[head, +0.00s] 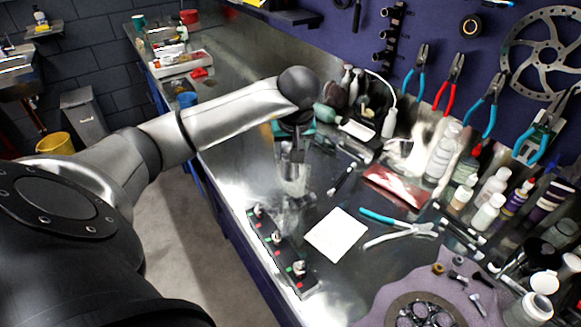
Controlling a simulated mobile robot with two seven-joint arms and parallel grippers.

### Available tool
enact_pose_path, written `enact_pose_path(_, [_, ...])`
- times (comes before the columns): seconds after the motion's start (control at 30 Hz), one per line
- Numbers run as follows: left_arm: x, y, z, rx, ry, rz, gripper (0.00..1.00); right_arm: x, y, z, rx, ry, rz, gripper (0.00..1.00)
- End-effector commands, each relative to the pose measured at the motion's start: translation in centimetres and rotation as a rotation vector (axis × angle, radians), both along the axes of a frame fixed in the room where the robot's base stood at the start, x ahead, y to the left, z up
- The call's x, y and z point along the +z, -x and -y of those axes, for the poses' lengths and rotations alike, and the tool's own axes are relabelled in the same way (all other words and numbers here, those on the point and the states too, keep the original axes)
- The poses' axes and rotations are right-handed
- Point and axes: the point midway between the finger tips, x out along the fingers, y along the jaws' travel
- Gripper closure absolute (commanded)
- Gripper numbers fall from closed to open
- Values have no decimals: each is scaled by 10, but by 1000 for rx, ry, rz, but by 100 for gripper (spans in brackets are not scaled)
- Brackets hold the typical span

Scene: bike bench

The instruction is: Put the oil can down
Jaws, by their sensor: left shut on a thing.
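My left gripper (297,155) points down over the steel bench, left of the middle of its back part. It is shut on a silver-grey thing (295,181), which seems to be the oil can. The can's shiny body blends with the bench's reflections, so its outline is hard to make out. Its upper part is hidden by the fingers. I cannot tell whether its base touches the bench. My right gripper is not in view.
The steel bench (232,165) is clear left of the gripper. A strip with red and green marks (283,252), a white sheet (337,235) and blue-handled pliers (400,229) lie in front.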

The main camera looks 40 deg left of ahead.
Motion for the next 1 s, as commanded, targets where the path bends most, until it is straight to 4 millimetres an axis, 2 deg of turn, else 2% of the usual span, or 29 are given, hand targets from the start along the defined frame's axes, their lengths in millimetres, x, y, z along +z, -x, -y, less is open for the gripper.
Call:
enact_pose_path(0.17, [-11, 0, 0, 0, 1, 1, 100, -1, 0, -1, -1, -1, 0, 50])
enact_pose_path(0.4, [-44, 0, 0, 1, 2, 0, 100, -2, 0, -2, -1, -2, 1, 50])
enact_pose_path(0.8, [-50, -1, 0, -1, -1, 3, 100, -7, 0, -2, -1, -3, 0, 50])
enact_pose_path(0.83, [-50, 0, 0, -1, 0, 0, 42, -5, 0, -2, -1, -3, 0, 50])
enact_pose_path(1.0, [-50, 0, 0, -1, 0, 0, 23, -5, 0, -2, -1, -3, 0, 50])
